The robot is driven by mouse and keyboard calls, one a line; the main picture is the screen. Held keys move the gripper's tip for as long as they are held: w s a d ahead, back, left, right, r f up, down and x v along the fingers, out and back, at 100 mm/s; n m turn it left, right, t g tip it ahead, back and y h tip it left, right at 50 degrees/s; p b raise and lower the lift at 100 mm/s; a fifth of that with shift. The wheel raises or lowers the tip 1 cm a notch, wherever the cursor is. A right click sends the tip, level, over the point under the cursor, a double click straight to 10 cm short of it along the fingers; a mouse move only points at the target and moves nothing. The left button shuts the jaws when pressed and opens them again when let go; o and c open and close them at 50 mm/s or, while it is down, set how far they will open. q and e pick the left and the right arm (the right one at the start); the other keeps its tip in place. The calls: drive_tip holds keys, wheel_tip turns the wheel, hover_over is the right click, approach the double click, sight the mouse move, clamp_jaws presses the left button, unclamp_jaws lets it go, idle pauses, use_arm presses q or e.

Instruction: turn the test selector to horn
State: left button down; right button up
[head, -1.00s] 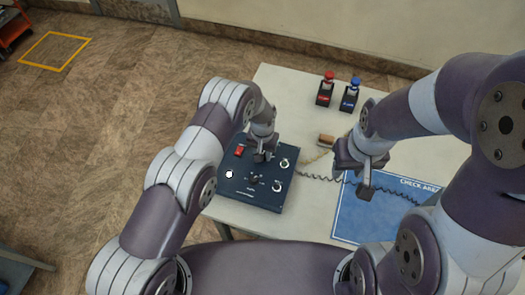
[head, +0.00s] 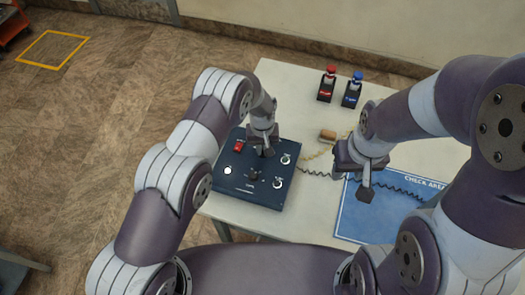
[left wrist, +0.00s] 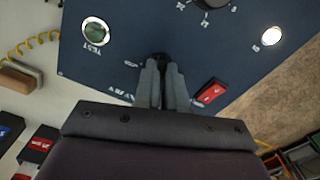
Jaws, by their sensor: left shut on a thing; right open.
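The dark blue panel box (head: 240,192) stands at the table's left front. My left gripper (head: 266,150) is over its back part. In the left wrist view, my left gripper (left wrist: 161,64) points down at the panel face (left wrist: 140,25), its fingers shut on a small dark knob (left wrist: 160,57), mostly hidden between the tips. A larger black round knob (left wrist: 211,3) with marks around it is cut off at the top edge; it also shows in the head view (head: 253,174). I cannot read which knob is the test selector. My right gripper (head: 365,190) is open and empty above the blue mat.
A red switch (left wrist: 211,94), a button marked TEST (left wrist: 96,32) and a white lamp (left wrist: 271,36) are near the left fingers. A coiled cord (head: 318,173) and a brown block (head: 327,135) lie right of the panel. Red (head: 327,85) and blue (head: 352,92) devices stand behind.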

use_arm(q)
drive_tip(key=n+b, duration=0.3)
drive_tip(key=n, duration=0.1)
drive_tip(key=shift+f, duration=0.1)
drive_tip(key=shift+n+b, duration=0.85)
drive_tip(key=shift+n, duration=1.05)
drive_tip(key=shift+r, duration=0.2)
drive_tip(key=c, duration=1.2)
unclamp_jaws()
drive_tip(key=shift+r, duration=0.35)
wheel_tip(320, 180, up, 12)
drive_tip(key=b, duration=0.2)
drive_tip(key=shift+b, duration=0.4)
